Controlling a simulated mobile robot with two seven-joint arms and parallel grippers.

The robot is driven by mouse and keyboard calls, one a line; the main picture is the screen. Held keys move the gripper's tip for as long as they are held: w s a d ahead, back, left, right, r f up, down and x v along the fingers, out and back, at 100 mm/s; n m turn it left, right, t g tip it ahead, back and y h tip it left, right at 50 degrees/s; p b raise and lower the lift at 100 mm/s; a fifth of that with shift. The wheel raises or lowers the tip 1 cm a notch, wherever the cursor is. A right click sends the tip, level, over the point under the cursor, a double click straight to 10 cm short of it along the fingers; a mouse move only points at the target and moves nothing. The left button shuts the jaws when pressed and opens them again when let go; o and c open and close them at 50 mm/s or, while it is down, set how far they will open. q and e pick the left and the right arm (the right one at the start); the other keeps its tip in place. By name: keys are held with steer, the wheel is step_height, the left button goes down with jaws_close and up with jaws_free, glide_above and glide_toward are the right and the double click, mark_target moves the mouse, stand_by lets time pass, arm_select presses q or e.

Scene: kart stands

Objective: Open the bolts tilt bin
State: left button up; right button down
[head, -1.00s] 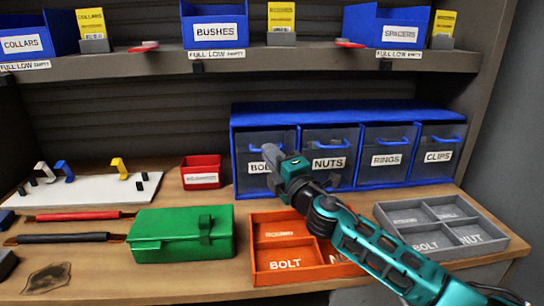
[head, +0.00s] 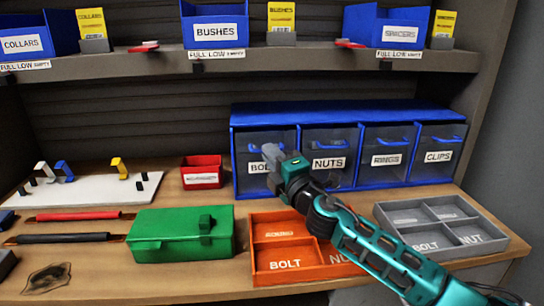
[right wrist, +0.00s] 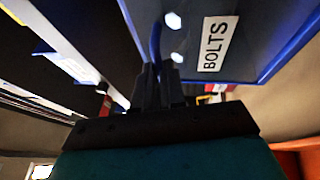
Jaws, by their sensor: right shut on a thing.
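The bolts tilt bin (head: 247,184) is the leftmost of a row of clear-fronted bins in a blue cabinet at the back of the bench. Its front looks about in line with its neighbours; any small tilt is hard to tell. My right gripper (head: 269,155) is at the upper part of its front and hides part of its label. In the right wrist view, the gripper's dark fingers (right wrist: 157,80) are shut on the blue handle (right wrist: 155,42) of the bin, beside the BOLTS label (right wrist: 214,44). My left gripper is not in view.
The nuts bin (head: 345,140), rings bin (head: 388,180) and clips bin (head: 437,172) are beside it, shut. An orange tray (head: 262,235), a green box (head: 178,240) and a grey tray (head: 440,228) stand in front. A small red bin (head: 200,165) is at the left. A shelf (head: 300,63) runs overhead.

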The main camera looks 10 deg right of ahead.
steer(key=shift+f, duration=0.1)
steer(key=s+f, duration=0.1)
steer(key=s, duration=0.1)
steer(key=s+f+b, duration=0.1)
steer(key=s+f, duration=0.2)
steer(key=s, duration=0.1)
steer(key=shift+f, duration=0.2)
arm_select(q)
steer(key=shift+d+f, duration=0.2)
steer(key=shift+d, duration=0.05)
arm_select(e)
steer(key=c, duration=1.6)
jaws_free()
steer(key=shift+c, duration=0.2)
steer(key=o, duration=0.4)
steer(key=shift+w+f, duration=0.1)
steer(key=shift+w, duration=0.1)
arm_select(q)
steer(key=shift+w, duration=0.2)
arm_select(e)
steer(key=shift+o, duration=0.2)
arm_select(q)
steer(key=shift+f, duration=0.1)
arm_select(e)
steer(key=shift+r, duration=0.2)
